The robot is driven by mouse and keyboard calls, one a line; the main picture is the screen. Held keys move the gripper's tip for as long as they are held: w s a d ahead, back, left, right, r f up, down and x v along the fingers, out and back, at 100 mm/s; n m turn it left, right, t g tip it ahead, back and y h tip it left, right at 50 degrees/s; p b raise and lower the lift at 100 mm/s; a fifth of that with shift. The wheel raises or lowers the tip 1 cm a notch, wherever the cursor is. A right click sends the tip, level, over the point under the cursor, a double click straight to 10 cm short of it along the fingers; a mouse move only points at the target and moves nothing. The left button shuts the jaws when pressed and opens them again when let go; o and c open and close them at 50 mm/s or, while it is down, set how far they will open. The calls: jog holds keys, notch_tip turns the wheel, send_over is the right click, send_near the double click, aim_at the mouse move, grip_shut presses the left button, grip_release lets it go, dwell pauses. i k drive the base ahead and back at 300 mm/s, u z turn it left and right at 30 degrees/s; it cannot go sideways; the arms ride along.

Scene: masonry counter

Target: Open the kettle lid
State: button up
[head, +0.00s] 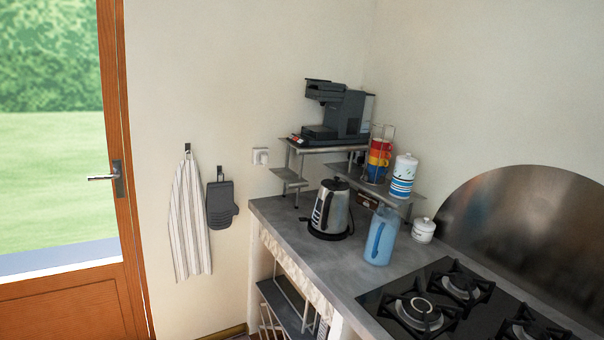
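A silver and black kettle (331,211) stands upright on the grey counter, near its left end. Its black lid (335,184) is on top and looks shut. The handle, with a light strip, faces left toward the counter's front edge. My gripper is not in view, so I cannot see its state or where it is relative to the kettle.
A blue pitcher (381,238) stands right of the kettle. A small metal shelf (322,145) behind carries a coffee machine (338,110), colored cups (379,156) and a striped canister (403,176). A gas hob (440,300) is at front right. Floor left of the counter looks clear.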

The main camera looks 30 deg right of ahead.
aim_at(331, 184)
jog(key=i, duration=1.3)
jog(key=z, duration=0.3)
jog(key=i, duration=1.35)
jog(key=z, duration=0.3)
jog(key=i, duration=0.9)
jog(key=z, duration=0.2)
